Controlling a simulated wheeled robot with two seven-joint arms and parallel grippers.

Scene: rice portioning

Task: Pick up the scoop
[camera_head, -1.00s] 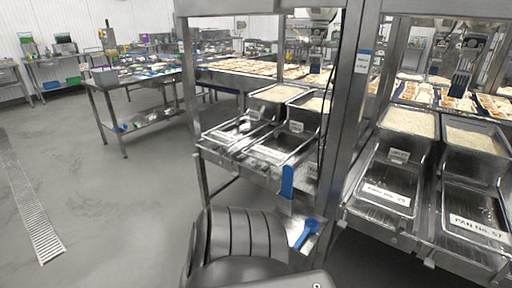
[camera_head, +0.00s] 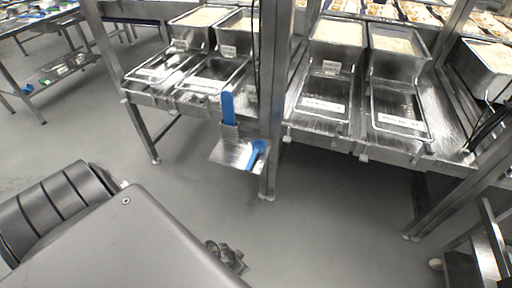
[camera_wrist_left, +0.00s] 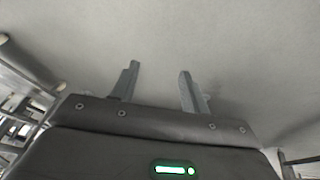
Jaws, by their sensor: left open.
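A blue scoop (camera_head: 257,152) lies on a small metal shelf (camera_head: 228,153) fixed to the front of the steel stand in the head view. An upright blue flat-handled piece (camera_head: 227,108) stands at the back of that shelf. In the left wrist view my left gripper (camera_wrist_left: 158,68) is open, with its two fingers apart and nothing but grey floor between them. In the head view my left arm fills the lower left, well apart from the scoop. A small dark part shows beyond the arm, too unclear to name. My right gripper is not in view.
Steel pans of rice (camera_head: 338,32) stand at the back of the stand, with empty labelled pans (camera_head: 398,108) before them. A steel upright (camera_head: 272,100) stands just right of the scoop. The grey floor (camera_head: 330,215) in front is clear. A dark frame stands at lower right.

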